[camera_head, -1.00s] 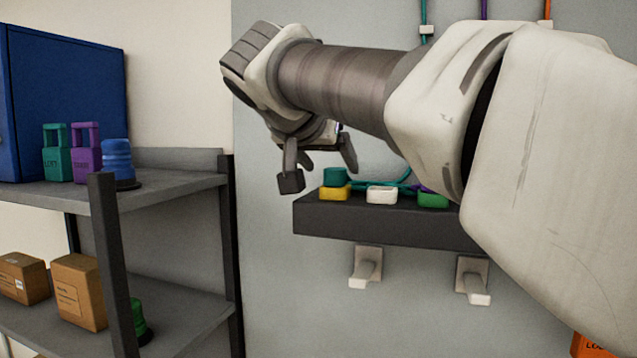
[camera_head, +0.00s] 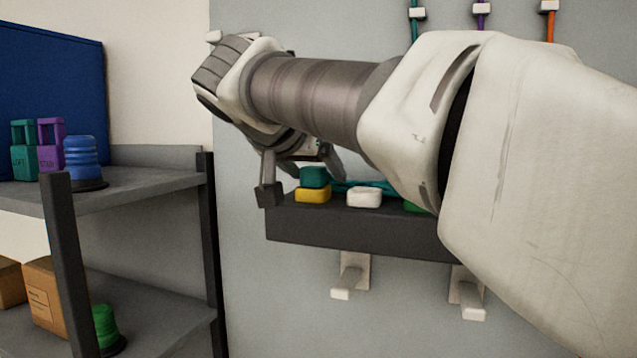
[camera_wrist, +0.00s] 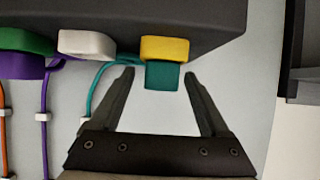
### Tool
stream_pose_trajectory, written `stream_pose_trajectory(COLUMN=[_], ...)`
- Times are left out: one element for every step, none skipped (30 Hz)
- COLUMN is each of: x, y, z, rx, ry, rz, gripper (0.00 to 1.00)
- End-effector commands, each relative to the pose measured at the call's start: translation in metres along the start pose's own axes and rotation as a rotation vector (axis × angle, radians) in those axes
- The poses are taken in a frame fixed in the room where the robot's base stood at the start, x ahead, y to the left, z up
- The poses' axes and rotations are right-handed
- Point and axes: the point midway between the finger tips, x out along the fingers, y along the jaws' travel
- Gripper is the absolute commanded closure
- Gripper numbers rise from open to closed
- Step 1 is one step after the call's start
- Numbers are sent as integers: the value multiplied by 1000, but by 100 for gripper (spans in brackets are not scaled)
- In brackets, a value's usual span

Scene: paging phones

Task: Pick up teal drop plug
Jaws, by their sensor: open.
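The teal drop plug (camera_head: 314,176) sits on a yellow block (camera_head: 312,195) at the left end of a dark ledge on the wall. A teal cord runs from near it to the right. My gripper (camera_head: 302,184) is open at the plug, with one finger in front of the ledge's left end. In the wrist view, which looks inverted, the teal plug (camera_wrist: 163,78) is between the tips of my open gripper (camera_wrist: 160,74), with a gap on each side. The yellow block (camera_wrist: 165,48) is just past the fingertips.
The dark ledge (camera_head: 350,234) also carries a white block (camera_head: 364,197) and a green block, partly hidden by my arm. Pegs (camera_head: 350,275) project below. A grey shelf (camera_head: 135,188) at left holds teal and purple tags and a blue plug (camera_head: 82,160).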

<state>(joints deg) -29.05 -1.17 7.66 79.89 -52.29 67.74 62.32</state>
Motion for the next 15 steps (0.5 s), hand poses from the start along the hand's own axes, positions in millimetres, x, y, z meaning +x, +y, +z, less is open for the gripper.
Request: stream_pose_trajectory(x=[0, 0, 0, 0, 0, 0, 0, 0, 0, 0, 0, 0, 0, 0, 0], y=[-1, -1, -1, -1, -1, -1, -1, -1, -1, -1, -1, -1, 0, -1, 0], z=[1, 1, 1, 1, 1, 1, 1, 1, 1, 1, 1, 1, 1, 0, 0], rx=[-1, 0, 0, 0, 0, 0, 0, 0, 0, 0, 0, 0, 0, 0, 0], ry=[0, 0, 0, 0, 0, 0, 0, 0, 0, 0, 0, 0, 0, 0, 0], rz=[-1, -1, -1, -1, -1, 0, 0, 0, 0, 0, 0, 0, 0, 0, 0], gripper=[20, 20, 20, 20, 20, 20, 20, 25, 33, 38, 43, 51, 56, 61, 69])
